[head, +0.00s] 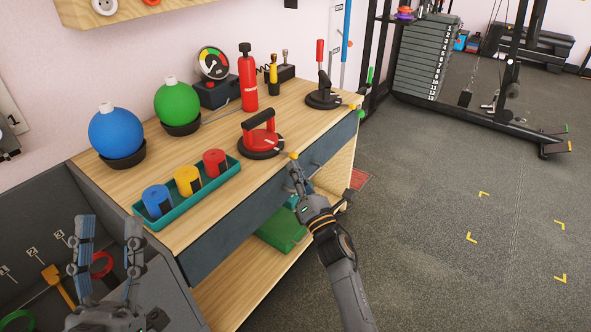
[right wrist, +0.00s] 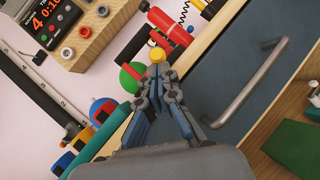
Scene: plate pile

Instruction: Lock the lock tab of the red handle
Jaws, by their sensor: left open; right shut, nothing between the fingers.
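The red handle (head: 262,140), a red body with a black grip bar on a round black base, sits near the bench's front edge. Its pale lock tab sticks out toward the front right and ends in a yellow tip (head: 294,155). My right gripper (head: 294,172) is shut and empty, just below that tip. In the right wrist view, the yellow tip (right wrist: 158,54) is right beyond the closed fingertips (right wrist: 160,72); I cannot tell if they touch. Part of the red handle (right wrist: 170,30) shows behind it. My left gripper (head: 108,245) is open and empty at lower left, away from the handle.
A teal tray (head: 222,178) with blue, yellow and red cylinders stands left of the handle. Blue (head: 115,132) and green (head: 176,102) balls, a red extinguisher-like bottle (head: 247,78) and a black-based stand with an upright red grip (head: 320,52) are behind. A drawer handle (right wrist: 258,85) lies below right.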

